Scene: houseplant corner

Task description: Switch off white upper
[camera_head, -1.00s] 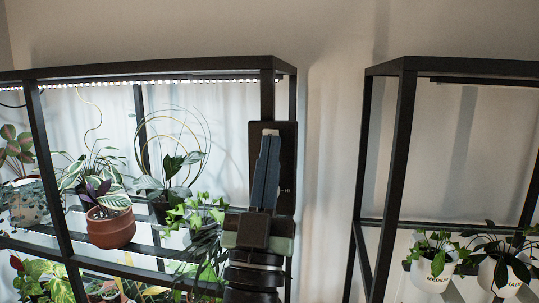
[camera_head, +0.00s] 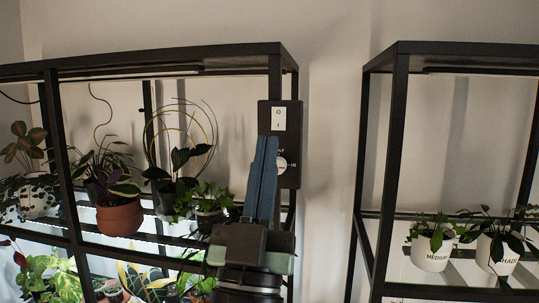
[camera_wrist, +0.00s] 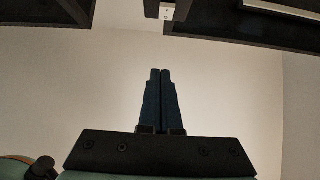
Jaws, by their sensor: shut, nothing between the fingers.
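The white upper switch (camera_head: 279,119) is a rocker marked O and I on a black control panel (camera_head: 293,150) fixed to the left rack's right post. A white dial (camera_head: 281,165) sits lower on the panel, partly hidden by my fingers. The upper lamp (camera_head: 150,73) under the left rack's top is dark.
The left rack (camera_head: 62,160) holds several potted plants, among them a terracotta pot (camera_head: 120,218). Its lower level is lit. The right rack (camera_head: 392,150) carries two white pots (camera_head: 431,252) with labels. Bare wall shows between the racks.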

